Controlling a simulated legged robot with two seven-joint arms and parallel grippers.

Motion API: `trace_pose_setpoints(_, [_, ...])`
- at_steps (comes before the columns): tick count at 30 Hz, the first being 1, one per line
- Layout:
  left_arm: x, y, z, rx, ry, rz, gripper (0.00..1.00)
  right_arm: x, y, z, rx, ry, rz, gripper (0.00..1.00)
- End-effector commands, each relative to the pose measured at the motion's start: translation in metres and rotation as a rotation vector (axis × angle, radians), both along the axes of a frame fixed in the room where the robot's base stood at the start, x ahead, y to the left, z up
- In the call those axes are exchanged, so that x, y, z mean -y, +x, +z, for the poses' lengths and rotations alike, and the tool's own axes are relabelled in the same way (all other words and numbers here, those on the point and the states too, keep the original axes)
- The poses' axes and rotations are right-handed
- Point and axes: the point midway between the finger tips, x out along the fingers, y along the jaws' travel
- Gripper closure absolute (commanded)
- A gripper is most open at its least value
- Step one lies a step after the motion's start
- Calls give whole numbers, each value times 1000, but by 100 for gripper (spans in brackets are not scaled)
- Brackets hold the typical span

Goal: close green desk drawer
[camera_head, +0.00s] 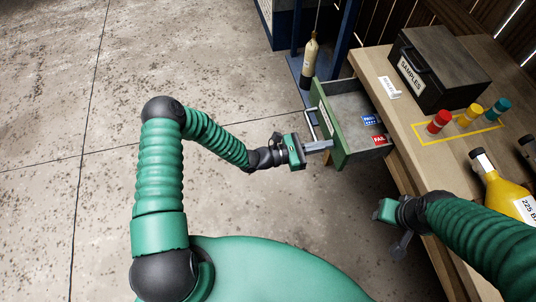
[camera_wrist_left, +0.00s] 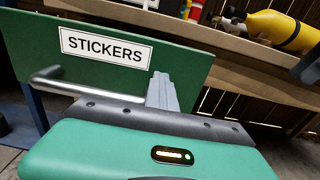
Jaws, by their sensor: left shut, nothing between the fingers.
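The green desk drawer (camera_head: 342,147) is pulled out of the wooden desk, its inside showing. Its green front carries a STICKERS label (camera_wrist_left: 105,46) and a metal bar handle (camera_wrist_left: 75,86) in the left wrist view. A blue and a red sticker (camera_head: 378,139) lie inside. My left gripper (camera_head: 328,146) is shut and empty, its fingertips at the drawer front beside the handle; its fingers also show in the left wrist view (camera_wrist_left: 162,92). I cannot tell whether they touch the front. My right gripper (camera_head: 396,238) hangs beside the desk edge; its finger opening is unclear.
The wooden desk (camera_head: 412,120) holds a black SAMPLES case (camera_head: 440,68), red, yellow and teal capped samples (camera_head: 470,115) and a yellow bottle (camera_head: 505,190). A tan gas cylinder (camera_head: 310,62) stands by a blue frame behind the drawer. The concrete floor at left is clear.

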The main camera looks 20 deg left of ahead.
Motion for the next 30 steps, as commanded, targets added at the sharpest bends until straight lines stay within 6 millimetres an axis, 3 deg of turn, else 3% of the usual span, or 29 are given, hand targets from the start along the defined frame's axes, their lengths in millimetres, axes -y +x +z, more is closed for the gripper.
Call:
trace_pose_setpoints(9, [74,48,-2,1,3,-1,100,0,0,-5,0,0,0,62])
trace_pose_setpoints(15, [107,71,-3,1,2,-1,100,0,0,-11,0,0,0,62])
trace_pose_setpoints(22, [129,86,-2,0,4,0,100,0,0,-16,0,0,0,62])
trace_pose_setpoints(30, [136,93,-1,-1,2,2,100,0,0,-17,0,0,0,62])
